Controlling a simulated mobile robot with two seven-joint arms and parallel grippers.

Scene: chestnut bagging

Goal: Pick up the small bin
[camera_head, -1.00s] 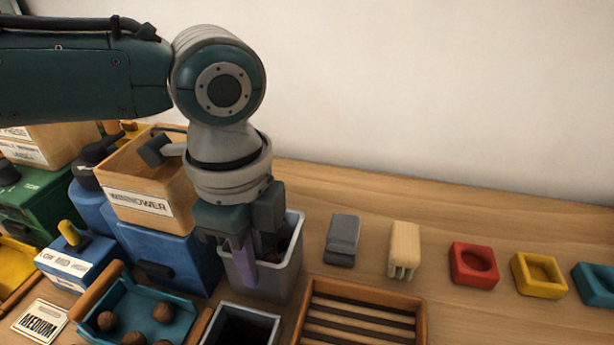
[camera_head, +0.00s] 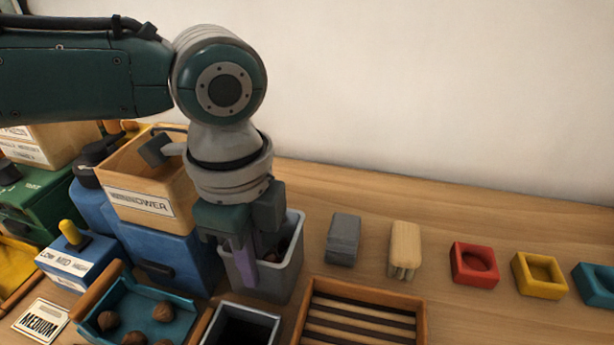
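A grey bin (camera_head: 283,275) stands on the table beside the blue winnower machine, with dark reddish-brown contents partly visible inside. My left gripper (camera_head: 247,268) points down at the bin's near-left rim. One purple-padded finger shows in front of the bin's wall; the other finger is further right, over the opening, its tip partly hidden. I cannot tell whether the fingers are closed on the wall. A second, dark-inside grey container (camera_head: 273,321) sits in front at the bottom edge, partly cut off. My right gripper is not in view.
The winnower's wooden hopper (camera_head: 150,185) and blue body (camera_head: 180,262) are close on the left. A teal tray (camera_head: 180,325) with brown chestnuts lies in front. A slatted wooden tray (camera_head: 421,318), grey block (camera_head: 343,238), brush (camera_head: 404,247) and red tray (camera_head: 473,264) lie right.

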